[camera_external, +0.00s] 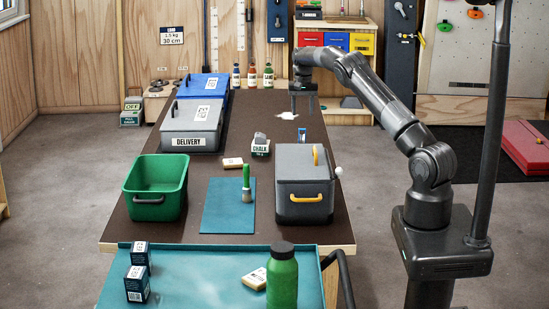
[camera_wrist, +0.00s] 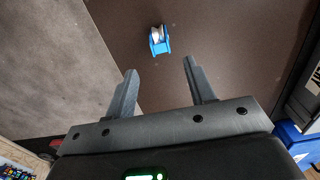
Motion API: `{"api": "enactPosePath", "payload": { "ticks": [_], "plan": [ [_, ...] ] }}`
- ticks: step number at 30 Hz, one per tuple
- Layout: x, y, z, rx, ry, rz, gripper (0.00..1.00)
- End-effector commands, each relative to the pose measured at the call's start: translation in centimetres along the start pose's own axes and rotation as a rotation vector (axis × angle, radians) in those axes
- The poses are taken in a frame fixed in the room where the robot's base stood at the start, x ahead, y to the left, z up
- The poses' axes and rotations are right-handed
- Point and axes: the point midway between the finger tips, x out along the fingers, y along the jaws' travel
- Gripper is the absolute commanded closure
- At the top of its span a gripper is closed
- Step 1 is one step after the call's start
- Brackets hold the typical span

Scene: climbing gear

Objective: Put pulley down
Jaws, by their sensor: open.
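The pulley (camera_wrist: 158,41) is blue with a pale wheel and rests on the dark brown table top, just beyond the gap between my fingertips in the wrist view. In the external view a small blue and white shape near the table's right edge looks like the pulley (camera_external: 301,134). My gripper (camera_external: 303,108) points down over the far right part of the table. In the wrist view my gripper (camera_wrist: 160,67) has its fingers spread wide with nothing between them. The pulley is apart from both fingers.
A grey delivery case (camera_external: 191,127), a blue case (camera_external: 202,86) and a green bin (camera_external: 157,190) line the left side. Several small bottles stand at the back.

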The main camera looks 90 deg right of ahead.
Motion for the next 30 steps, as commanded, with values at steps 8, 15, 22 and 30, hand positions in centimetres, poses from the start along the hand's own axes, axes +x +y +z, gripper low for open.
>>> {"api": "enactPosePath", "payload": {
  "ticks": [8, 15, 22, 30],
  "plan": [
    [-1.6, 0.0, 0.0, 0.0, -0.001, 0.001, 0.5],
    [-2.8, -0.8, 0.9, -0.016, 0.005, -0.011, 0.5],
    [-9.0, -5.0, 7.5, -0.131, 0.033, -0.073, 0.5],
    [-16.1, -8.8, 19.4, -0.333, 0.063, -0.154, 0.5]
  ]
}}
